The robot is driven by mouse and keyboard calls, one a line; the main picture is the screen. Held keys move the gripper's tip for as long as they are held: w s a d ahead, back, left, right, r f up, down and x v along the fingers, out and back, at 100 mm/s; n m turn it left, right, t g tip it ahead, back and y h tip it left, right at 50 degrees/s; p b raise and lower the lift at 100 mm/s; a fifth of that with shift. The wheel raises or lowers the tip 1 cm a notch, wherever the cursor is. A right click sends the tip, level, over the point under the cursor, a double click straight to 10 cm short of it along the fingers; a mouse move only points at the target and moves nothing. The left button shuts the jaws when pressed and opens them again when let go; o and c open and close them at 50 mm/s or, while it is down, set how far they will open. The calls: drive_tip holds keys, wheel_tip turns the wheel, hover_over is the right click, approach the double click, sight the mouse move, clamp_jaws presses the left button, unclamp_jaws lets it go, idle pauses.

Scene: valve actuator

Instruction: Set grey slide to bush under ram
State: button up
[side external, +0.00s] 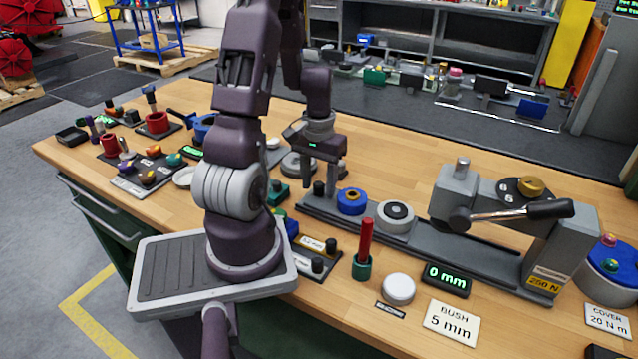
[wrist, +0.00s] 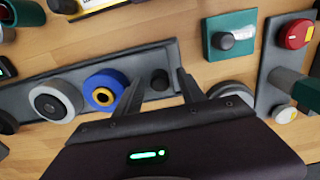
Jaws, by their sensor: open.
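The grey slide (side external: 322,213) is a long flat bar on the bench; a black knob (side external: 319,188) stands at its left end. Near the knob sits a blue ring with a yellow bush (side external: 352,201), then a grey ring with a dark centre (side external: 395,215). The press (side external: 452,190) with its ram stands farther right over the dark base; the ram's lower end is hard to make out. My gripper (side external: 325,184) is open, its fingers pointing down on either side of the knob. In the wrist view the knob (wrist: 158,78) shows between the fingers, with the blue ring (wrist: 106,91) to its left.
The press has a black-handled lever (side external: 520,213). In front are a 0 mm display (side external: 446,279), a "BUSH 5 mm" card (side external: 452,323), a white round button (side external: 399,289) and a red rod in a green holder (side external: 365,248). Small fixtures crowd the bench's left.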

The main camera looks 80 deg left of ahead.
drive_tip(key=shift+f, duration=0.3)
clamp_jaws()
drive_tip(key=shift+r, duration=0.1)
idle(1.1)
